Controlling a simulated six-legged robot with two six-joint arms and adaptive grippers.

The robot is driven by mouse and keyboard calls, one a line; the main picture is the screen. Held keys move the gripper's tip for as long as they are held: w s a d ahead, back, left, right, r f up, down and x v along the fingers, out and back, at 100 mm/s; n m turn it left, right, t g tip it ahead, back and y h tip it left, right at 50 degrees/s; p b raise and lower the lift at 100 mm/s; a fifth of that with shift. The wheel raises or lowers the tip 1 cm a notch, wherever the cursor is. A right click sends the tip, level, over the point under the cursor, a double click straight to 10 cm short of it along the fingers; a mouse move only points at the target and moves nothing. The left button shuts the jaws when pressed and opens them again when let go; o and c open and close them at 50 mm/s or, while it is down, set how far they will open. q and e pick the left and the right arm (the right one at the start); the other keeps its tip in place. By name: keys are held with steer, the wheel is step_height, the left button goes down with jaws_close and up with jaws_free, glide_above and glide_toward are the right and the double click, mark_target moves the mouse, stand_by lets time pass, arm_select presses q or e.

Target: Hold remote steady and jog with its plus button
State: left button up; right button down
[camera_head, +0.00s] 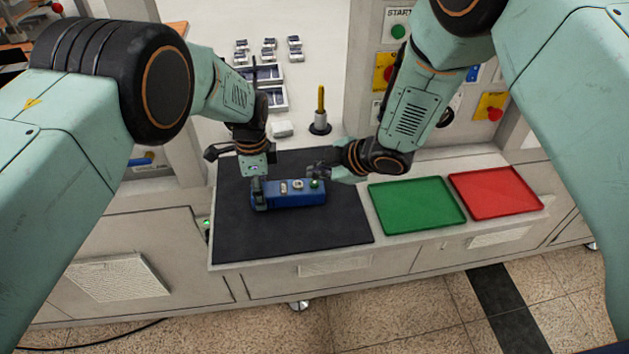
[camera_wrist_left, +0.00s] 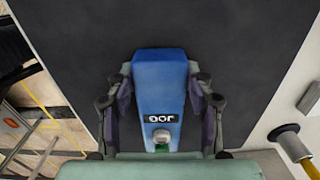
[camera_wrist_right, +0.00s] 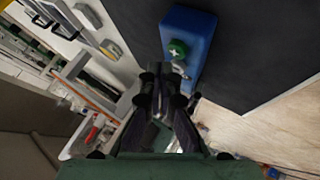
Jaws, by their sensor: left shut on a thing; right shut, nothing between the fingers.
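The blue remote (camera_head: 290,194) lies on the dark mat (camera_head: 240,230). My left gripper (camera_head: 259,182) is shut around its left end. In the left wrist view the fingers (camera_wrist_left: 160,90) grip both sides of the remote (camera_wrist_left: 158,72), with its JOG label and a grey button (camera_wrist_left: 161,135) between them. The green plus button (camera_head: 315,184) is at the remote's right end; its plus sign shows in the right wrist view (camera_wrist_right: 178,47). My right gripper (camera_head: 318,172) is shut and empty, its tips (camera_wrist_right: 162,78) close to that end. I cannot tell whether they touch the remote.
A green tray (camera_head: 417,204) and a red tray (camera_head: 496,192) sit right of the mat. A yellow-handled tool (camera_head: 320,112) stands behind the mat, beside a small white block (camera_head: 281,129). Small parts (camera_head: 268,50) are on the white surface behind. The mat's front is clear.

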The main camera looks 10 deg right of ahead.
mark_target(317, 184)
steer(key=shift+f, duration=0.1)
steer(key=shift+f, duration=0.35)
steer(key=shift+f, duration=0.55)
stand_by(1.2)
steer(key=shift+r, duration=0.95)
steer(key=shift+r, duration=2.5)
